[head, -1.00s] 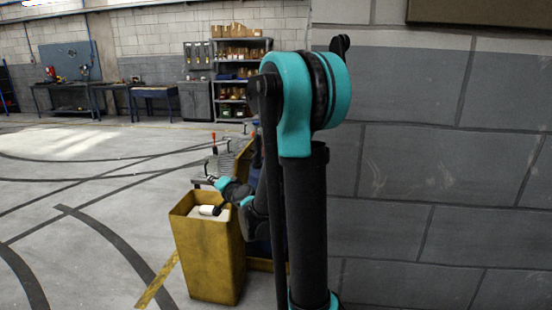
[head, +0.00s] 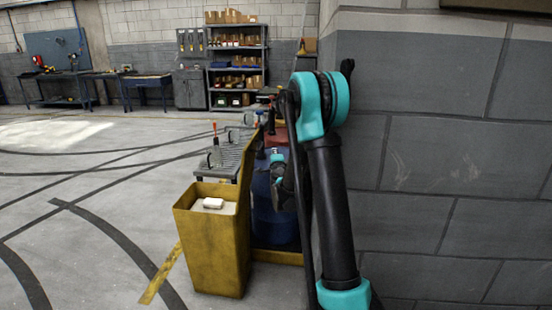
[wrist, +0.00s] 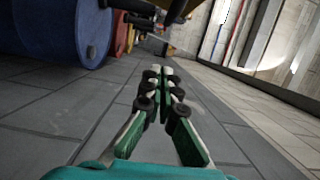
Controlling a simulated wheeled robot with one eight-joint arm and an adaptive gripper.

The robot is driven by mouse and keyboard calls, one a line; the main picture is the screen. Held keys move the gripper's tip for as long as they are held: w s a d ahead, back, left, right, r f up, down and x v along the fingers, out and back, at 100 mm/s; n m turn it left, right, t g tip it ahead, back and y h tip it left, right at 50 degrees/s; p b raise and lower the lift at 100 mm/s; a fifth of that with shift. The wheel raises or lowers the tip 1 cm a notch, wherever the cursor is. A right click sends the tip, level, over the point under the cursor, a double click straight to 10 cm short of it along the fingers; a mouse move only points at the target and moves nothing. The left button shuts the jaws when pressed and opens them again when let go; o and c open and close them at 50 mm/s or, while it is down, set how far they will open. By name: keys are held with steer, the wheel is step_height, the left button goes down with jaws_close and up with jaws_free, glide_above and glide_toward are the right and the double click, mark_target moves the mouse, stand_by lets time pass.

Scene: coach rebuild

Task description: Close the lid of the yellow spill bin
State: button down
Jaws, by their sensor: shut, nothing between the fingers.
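The yellow spill bin (head: 212,255) stands on the floor left of my arm in the head view. Its top is open, and a white object (head: 213,203) lies inside. Its yellow lid (head: 250,165) stands up nearly edge-on at the bin's right side. The bin cannot be made out for sure in the wrist view.
A blue drum (head: 272,215) stands behind the lid; one also shows in the wrist view (wrist: 62,32). The grey block wall (head: 440,190) is close on the right. A grey grated bench (head: 222,160) stands behind the bin. The floor at left is clear.

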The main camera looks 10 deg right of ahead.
steer(key=w+a, duration=0.3)
steer(key=w, duration=0.1)
steer(key=shift+w+a, duration=0.25)
steer(key=shift+a, duration=0.1)
steer(key=shift+a, duration=0.15)
